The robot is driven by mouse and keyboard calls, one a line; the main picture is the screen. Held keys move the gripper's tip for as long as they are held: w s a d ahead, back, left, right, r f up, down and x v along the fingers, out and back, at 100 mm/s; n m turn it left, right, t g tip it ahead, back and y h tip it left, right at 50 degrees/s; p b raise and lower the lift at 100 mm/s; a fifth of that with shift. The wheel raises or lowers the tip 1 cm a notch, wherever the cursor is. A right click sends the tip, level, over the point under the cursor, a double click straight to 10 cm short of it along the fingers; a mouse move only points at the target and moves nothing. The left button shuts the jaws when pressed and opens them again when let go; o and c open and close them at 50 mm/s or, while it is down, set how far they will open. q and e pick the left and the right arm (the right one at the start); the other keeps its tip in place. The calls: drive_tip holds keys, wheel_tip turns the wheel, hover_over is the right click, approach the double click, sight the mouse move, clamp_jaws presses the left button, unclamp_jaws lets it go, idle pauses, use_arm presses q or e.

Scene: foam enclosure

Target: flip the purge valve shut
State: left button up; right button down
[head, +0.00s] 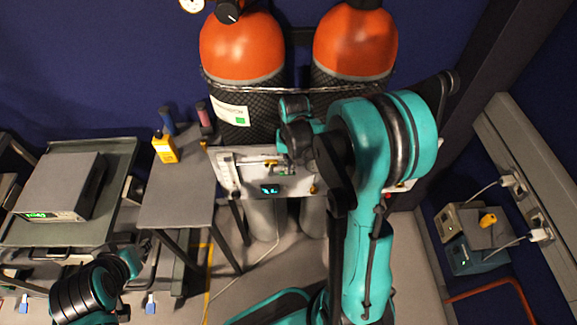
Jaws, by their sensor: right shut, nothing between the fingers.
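A pale panel (248,182) is mounted in front of two orange-topped gas cylinders. It carries a clear flow tube (227,172) at its left, a small lit display (270,189) and brass-yellow valve fittings (271,164) near its upper middle. Which fitting is the purge valve, and how its lever lies, I cannot make out. My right gripper (288,158) is shut and empty at the panel's upper middle, close beside the fittings; contact cannot be told. My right arm hides the panel's right part. My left gripper (143,248) is low at the left, far from the panel, its fingers unclear.
Left cylinder (240,50) and right cylinder (355,45) are strapped behind the panel. A cart (110,160) with a grey instrument (62,185) stands further left. Boxes and sockets line the right wall.

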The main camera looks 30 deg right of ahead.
sight(293, 174)
drive_tip(key=shift+s+d+f+y, duration=0.1)
drive_tip(key=shift+d+f+y, duration=0.05)
drive_tip(key=shift+f+y, duration=0.15)
drive_tip(key=shift+s+d+f+t+y+b, duration=0.1)
drive_tip(key=shift+d+f+t+y+b, duration=0.1)
drive_tip(key=shift+f+t+y+b, duration=0.6)
drive_tip(key=shift+d+f+b, duration=0.15)
drive_tip(key=shift+f+b, duration=1)
drive_tip(key=shift+b, duration=0.1)
drive_tip(key=shift+b+x, duration=0.85)
drive_tip(key=shift+x, duration=0.25)
drive_tip(key=shift+f, duration=0.1)
